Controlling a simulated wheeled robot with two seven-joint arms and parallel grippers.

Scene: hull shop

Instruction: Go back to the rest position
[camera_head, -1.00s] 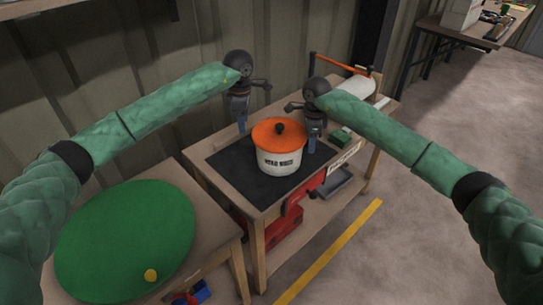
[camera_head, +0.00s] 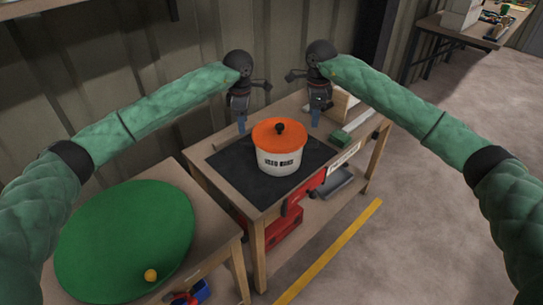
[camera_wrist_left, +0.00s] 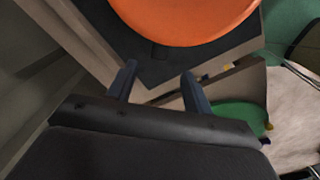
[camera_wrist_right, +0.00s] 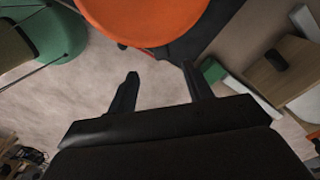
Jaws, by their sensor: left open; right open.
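My left gripper (camera_head: 241,122) is open and empty, above the far left part of the workbench, to the left of the pot. Its two spread fingers (camera_wrist_left: 160,85) show in the left wrist view with nothing between them. My right gripper (camera_head: 317,115) is open and empty, above the bench's far right part, behind and to the right of the pot. Its spread fingers (camera_wrist_right: 160,85) show in the right wrist view. A white pot (camera_head: 279,162) with an orange lid and black knob stands upright on a dark mat (camera_head: 235,163). Neither gripper touches it.
A table with a round green mat (camera_head: 125,235) and a yellow ball (camera_head: 150,275) stands at left. A corrugated wall rises behind. A yellow line (camera_head: 330,250) crosses the open floor at right.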

